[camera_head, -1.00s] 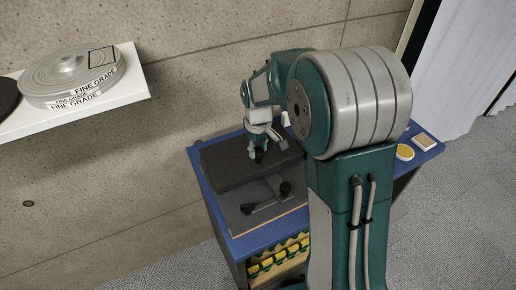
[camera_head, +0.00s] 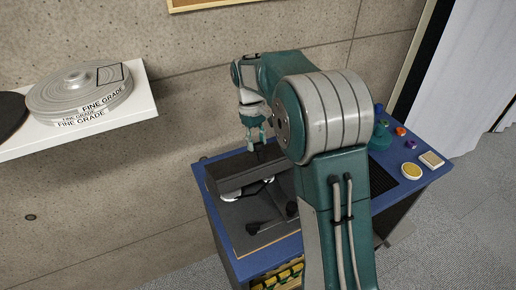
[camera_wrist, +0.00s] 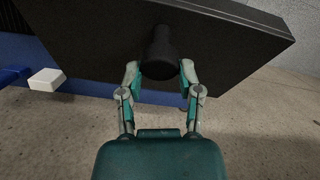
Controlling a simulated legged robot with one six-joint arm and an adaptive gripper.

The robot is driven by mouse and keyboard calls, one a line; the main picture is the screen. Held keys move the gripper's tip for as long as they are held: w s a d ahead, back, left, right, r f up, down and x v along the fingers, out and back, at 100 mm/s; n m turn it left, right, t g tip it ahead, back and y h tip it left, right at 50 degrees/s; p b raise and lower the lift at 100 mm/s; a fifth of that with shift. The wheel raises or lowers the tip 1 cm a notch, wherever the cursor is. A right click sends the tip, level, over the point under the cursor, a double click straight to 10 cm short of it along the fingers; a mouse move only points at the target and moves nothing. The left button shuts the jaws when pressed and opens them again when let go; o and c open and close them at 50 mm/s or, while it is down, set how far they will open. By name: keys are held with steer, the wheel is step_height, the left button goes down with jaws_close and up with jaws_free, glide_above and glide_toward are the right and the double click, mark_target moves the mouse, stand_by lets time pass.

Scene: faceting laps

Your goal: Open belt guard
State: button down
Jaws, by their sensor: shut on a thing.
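The belt guard (camera_head: 232,176) is a dark grey cover on the blue machine bench. It is tilted up, and light metal parts (camera_head: 258,188) show beneath its raised edge. In the wrist view the guard (camera_wrist: 90,38) is a broad dark panel with a black knob (camera_wrist: 160,48) standing out from it. My gripper (camera_head: 258,138) is above the guard's far right part. In the wrist view my gripper (camera_wrist: 160,77) has its two fingers closed on either side of the knob and holds it. My arm hides part of the guard's right side.
The blue bench (camera_head: 436,174) carries a yellow disc (camera_head: 411,171), a pale block (camera_head: 431,160) and small coloured knobs at right. A wall shelf (camera_head: 135,107) with grey laps is at left. The concrete wall is close behind.

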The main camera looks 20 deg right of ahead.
steer(key=shift+w+a+r, duration=0.1)
steer(key=shift+w+r, duration=0.3)
steer(key=shift+w, duration=0.35)
steer(key=shift+c, duration=1.4)
jaws_free()
steer(key=v, duration=1.1)
steer(key=shift+r, duration=0.4)
steer(key=shift+w, duration=0.1)
